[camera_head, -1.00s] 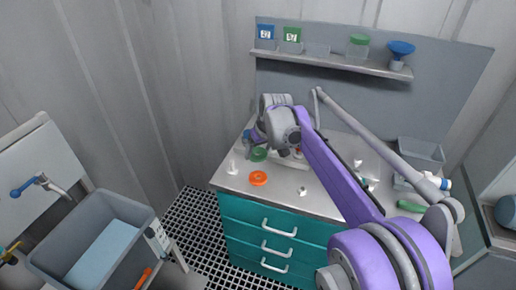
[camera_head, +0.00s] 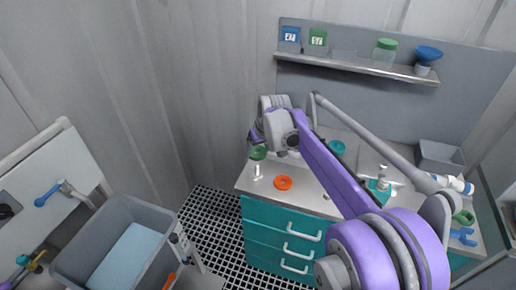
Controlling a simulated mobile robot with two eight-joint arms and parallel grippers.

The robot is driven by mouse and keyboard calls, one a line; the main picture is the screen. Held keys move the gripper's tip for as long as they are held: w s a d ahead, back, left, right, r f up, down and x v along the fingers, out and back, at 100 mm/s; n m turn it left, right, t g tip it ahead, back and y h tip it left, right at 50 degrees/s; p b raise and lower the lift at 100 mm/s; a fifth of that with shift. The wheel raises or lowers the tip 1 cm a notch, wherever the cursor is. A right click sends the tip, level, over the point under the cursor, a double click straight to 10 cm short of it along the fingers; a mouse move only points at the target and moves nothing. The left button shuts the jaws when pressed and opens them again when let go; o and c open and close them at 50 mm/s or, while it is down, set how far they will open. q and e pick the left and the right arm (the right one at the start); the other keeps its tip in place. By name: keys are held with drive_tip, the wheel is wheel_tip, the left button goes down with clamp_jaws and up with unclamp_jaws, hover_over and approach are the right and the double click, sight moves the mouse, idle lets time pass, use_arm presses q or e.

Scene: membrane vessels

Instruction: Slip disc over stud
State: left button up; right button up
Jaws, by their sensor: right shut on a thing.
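My right gripper (camera_head: 256,138) reaches over the left end of the bench and is shut on a green disc (camera_head: 258,153). The white upright stud (camera_head: 257,171) stands on the bench's left front corner. In this view the disc appears directly above the stud's top, with little or no gap. I cannot tell whether the disc touches the stud or is around it. My right wrist and arm hide part of the bench behind. My left gripper is out of view.
An orange ring (camera_head: 283,183) lies right of the stud. A teal ring (camera_head: 337,147) lies farther back. A shelf (camera_head: 350,62) hangs behind; a sink (camera_head: 120,240) is at left.

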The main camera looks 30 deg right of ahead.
sight(258, 170)
drive_tip(key=shift+f+b, duration=2.7)
drive_tip(key=shift+f, duration=1.15)
drive_tip(key=shift+f+b, duration=0.45)
drive_tip(key=shift+f, duration=0.45)
drive_tip(key=shift+f, duration=0.2)
drive_tip(key=o, duration=1.3)
drive_tip(key=shift+c, duration=0.2)
drive_tip(key=p+v, duration=0.1)
drive_tip(key=v, duration=0.9)
drive_tip(key=shift+r, duration=0.4)
drive_tip(key=shift+s+a, duration=0.1)
